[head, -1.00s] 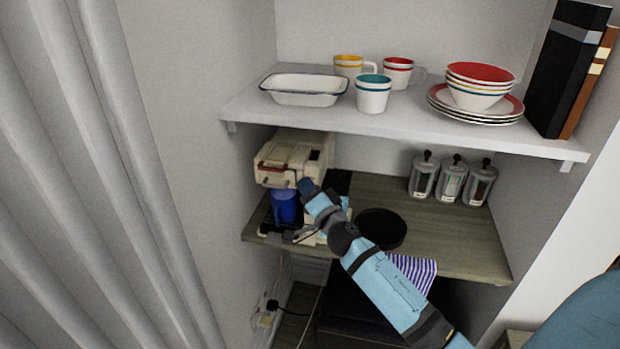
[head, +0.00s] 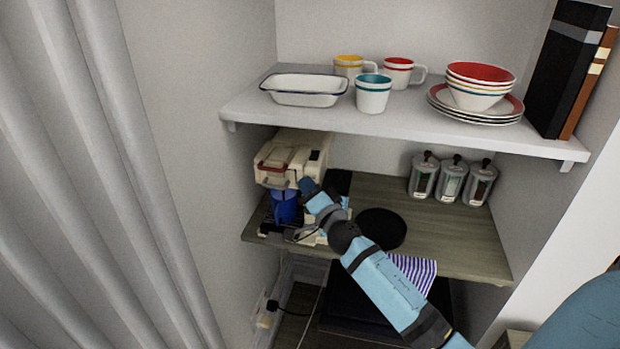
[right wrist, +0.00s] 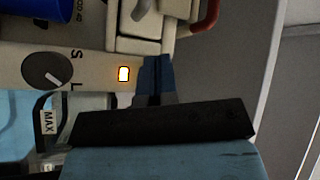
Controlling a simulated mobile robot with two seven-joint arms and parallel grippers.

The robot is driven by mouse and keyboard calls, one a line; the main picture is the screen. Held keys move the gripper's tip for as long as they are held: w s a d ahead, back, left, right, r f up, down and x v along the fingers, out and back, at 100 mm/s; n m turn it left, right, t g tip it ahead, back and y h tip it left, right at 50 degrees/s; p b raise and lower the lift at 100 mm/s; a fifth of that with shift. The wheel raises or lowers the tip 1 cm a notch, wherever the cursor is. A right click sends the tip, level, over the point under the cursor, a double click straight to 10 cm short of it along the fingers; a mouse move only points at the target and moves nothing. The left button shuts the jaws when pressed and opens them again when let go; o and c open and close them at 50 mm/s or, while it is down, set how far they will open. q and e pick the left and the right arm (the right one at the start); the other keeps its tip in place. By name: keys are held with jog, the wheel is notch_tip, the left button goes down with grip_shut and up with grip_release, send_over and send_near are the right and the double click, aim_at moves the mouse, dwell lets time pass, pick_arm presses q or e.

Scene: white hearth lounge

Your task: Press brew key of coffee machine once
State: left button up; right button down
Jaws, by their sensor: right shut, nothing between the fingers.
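The cream coffee machine (head: 290,155) stands at the left end of the wooden shelf, with a dark blue vessel (head: 283,207) under its front. In the right wrist view its panel shows sideways, with a dark dial (right wrist: 46,70) and a small lit key (right wrist: 124,74), white with an orange edge. My right gripper (head: 307,187) is at the machine's front. Its fingers (right wrist: 153,75) are shut and empty, just beside the lit key in the picture. I cannot tell whether they touch the panel. My left gripper is not in view.
The upper white shelf (head: 400,122) overhangs the machine and carries cups, bowls and a dish. A black round plate (head: 380,229), a striped cloth (head: 414,270) and three canisters (head: 452,180) are on the wooden shelf (head: 460,235). A wall is close on the machine's left.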

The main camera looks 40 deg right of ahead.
jog(key=shift+s+a, duration=0.5)
jog(key=shift+a, duration=0.05)
jog(key=shift+s+a, duration=1.6)
jog(key=shift+a, duration=0.3)
jog(key=s+a+f+n+g+y+p, duration=0.1)
jog(key=s+a+f+n+g+p, duration=0.2)
jog(key=s+a+f+n, duration=0.2)
jog(key=s+a+f+n+g+y+p, duration=0.2)
jog(key=s+a+f+n, duration=0.3)
jog(key=s, duration=0.7)
jog(key=s+a+f+n+g+y+p, duration=0.2)
jog(key=s+a+f+n+g+p, duration=0.1)
jog(key=s+f, duration=0.4)
jog(key=s+a+n+g, duration=0.1)
jog(key=a+n, duration=0.1)
jog(key=shift+s+a+f+n+g+p, duration=0.15)
jog(key=shift+s+f+n+g+p, duration=0.15)
jog(key=shift+f+p, duration=0.05)
